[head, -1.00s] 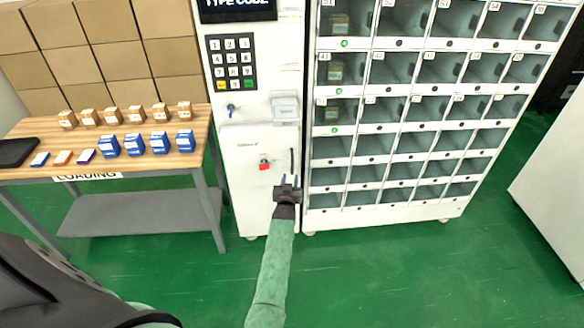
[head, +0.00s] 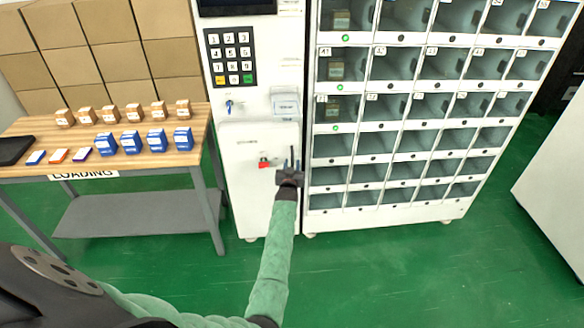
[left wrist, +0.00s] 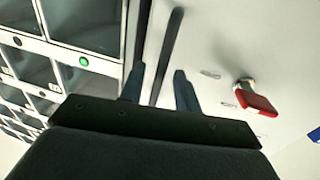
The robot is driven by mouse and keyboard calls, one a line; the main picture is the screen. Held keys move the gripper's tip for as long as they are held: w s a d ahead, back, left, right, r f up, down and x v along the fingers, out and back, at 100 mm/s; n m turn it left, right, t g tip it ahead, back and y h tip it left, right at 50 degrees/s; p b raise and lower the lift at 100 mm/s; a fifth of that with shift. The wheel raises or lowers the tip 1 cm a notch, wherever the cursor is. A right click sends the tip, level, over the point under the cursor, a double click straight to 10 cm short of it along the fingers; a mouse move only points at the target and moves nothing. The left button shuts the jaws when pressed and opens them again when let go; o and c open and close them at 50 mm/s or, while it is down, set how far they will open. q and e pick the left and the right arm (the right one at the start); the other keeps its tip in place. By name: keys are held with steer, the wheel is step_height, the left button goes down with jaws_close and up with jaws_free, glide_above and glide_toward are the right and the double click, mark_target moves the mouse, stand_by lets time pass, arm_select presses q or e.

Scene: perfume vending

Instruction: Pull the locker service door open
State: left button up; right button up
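The locker service door (head: 252,200) is the white lower panel under the keypad, and it looks shut. A dark upright handle bar (head: 292,152) is on its right side; it also shows in the left wrist view (left wrist: 168,48). A red-tagged key (head: 264,163) sits in the door left of the handle; the left wrist view shows it to the right (left wrist: 256,102). My left gripper (head: 289,164) is at the handle's lower end. In the left wrist view its fingers (left wrist: 159,74) are apart, with the bar between them; contact is not clear. My right gripper is not in view.
The locker grid (head: 418,130) stands right of the door, with several green lights. A keypad (head: 230,58) and another key (head: 229,105) are above the door. A wooden table (head: 90,165) with small boxes stands left. The green floor (head: 360,275) in front is clear.

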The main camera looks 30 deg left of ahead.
arm_select(q)
steer(key=shift+w, duration=0.1)
steer(key=shift+c, duration=0.3)
jaws_close()
